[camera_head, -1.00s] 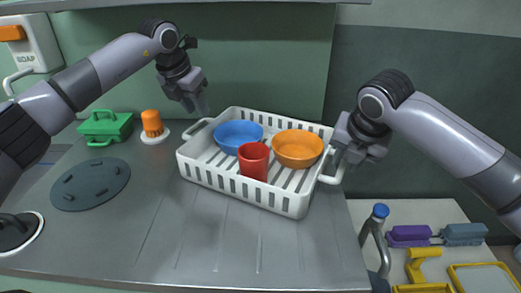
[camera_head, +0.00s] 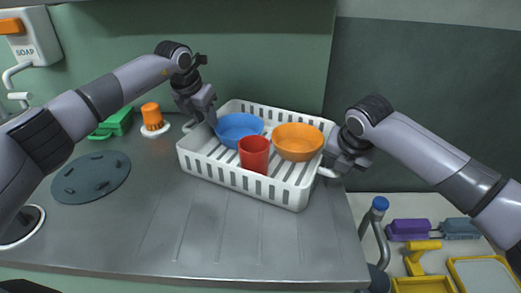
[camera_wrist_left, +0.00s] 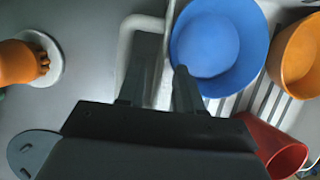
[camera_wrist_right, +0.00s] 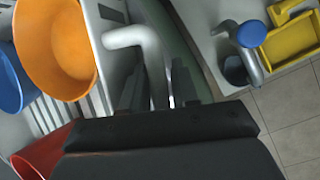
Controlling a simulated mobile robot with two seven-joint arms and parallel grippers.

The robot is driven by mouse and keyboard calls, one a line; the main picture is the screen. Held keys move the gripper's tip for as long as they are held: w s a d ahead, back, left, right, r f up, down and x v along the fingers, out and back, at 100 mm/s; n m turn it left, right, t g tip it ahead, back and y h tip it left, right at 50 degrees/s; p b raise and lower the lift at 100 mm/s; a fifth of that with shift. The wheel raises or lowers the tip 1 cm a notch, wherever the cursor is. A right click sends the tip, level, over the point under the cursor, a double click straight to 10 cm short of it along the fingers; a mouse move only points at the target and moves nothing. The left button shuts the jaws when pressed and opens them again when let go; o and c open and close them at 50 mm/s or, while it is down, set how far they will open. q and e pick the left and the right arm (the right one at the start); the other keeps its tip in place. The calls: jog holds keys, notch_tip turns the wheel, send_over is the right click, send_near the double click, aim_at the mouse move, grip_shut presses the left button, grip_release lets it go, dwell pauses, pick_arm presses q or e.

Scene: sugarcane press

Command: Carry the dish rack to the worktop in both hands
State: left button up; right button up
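The white slatted dish rack (camera_head: 242,192) sits on the grey metal drainboard. It holds a blue bowl (camera_head: 240,128), an orange bowl (camera_head: 298,141) and a red cup (camera_head: 254,154). My left gripper (camera_head: 208,118) is low at the rack's left end; in the left wrist view its fingers (camera_wrist_left: 158,90) stand apart on either side of the left handle (camera_wrist_left: 125,50). My right gripper (camera_head: 334,168) is at the right end; in the right wrist view its fingers (camera_wrist_right: 155,88) stand apart around the right handle (camera_wrist_right: 128,38). Finger contact with the handles cannot be told.
A grey round lid (camera_head: 90,178), an orange scrubber (camera_head: 152,116) and a green box (camera_head: 116,124) are left of the rack. A blue-capped tap (camera_head: 378,212) stands at right, near purple and blue blocks and yellow items. The drainboard in front of the rack is clear.

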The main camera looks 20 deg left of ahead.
pick_arm(q)
jog(key=shift+f, duration=0.1)
pick_arm(e)
jog(key=shift+f, duration=0.1)
pick_arm(q)
grip_shut()
pick_arm(e)
grip_shut()
pick_arm(q)
jog(key=shift+w, duration=0.1)
